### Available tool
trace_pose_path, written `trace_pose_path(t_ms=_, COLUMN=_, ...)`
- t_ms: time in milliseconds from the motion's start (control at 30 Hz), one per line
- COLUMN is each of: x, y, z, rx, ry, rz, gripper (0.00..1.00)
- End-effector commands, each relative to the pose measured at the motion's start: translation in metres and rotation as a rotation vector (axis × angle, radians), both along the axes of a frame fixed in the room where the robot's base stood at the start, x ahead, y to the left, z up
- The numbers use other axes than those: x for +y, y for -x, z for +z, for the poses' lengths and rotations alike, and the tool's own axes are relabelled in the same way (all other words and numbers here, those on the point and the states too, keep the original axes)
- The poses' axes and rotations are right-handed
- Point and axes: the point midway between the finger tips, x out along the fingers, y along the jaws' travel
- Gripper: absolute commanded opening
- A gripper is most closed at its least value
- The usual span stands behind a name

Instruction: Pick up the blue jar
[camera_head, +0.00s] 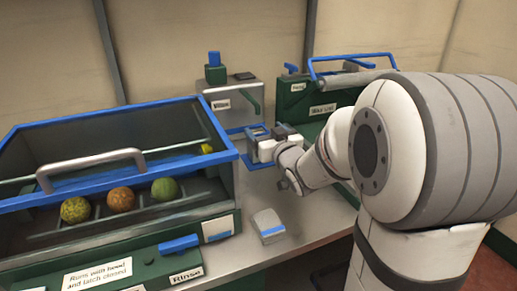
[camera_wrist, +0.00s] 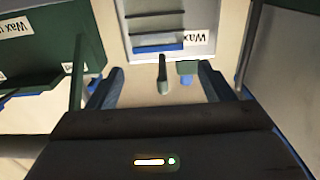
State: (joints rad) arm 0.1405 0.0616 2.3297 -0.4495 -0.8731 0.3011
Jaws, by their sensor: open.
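I cannot make out a clear blue jar in either view. A small blue piece (camera_head: 214,58) stands on a green block on top of the white wax dispenser (camera_head: 222,122); I cannot tell if it is a jar. A similar blue piece (camera_wrist: 186,80) shows beyond the fingers in the wrist view, which is upside down. My gripper (camera_head: 259,143) is in front of the dispenser, low and to its right. In the wrist view my gripper (camera_wrist: 160,70) has its fingers wide apart, with nothing held between them. My wrist hides part of the area behind it.
A blue-rimmed rinse bin (camera_head: 228,155) with several fruits stands at left. A green wax unit (camera_head: 290,102) with a blue rail is behind my arm. A grey-white block with a blue edge (camera_head: 267,222) lies on the counter (camera_head: 245,245). Bare counter surrounds it.

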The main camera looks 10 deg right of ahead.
Motion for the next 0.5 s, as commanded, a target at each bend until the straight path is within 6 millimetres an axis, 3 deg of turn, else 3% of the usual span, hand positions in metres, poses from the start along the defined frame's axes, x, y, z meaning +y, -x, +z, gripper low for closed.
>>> trace_pose_path(t_ms=33, x=0.0, y=0.0, z=-0.015, rx=0.004, ry=-0.001, rz=0.001, gripper=0.75)
trace_pose_path(t_ms=133, x=0.0, y=-0.001, z=-0.029, rx=0.003, ry=0.0, rz=-0.001, gripper=0.75)
trace_pose_path(t_ms=500, x=0.008, y=-0.039, z=-0.024, rx=0.001, ry=0.0, rz=0.0, gripper=0.75)
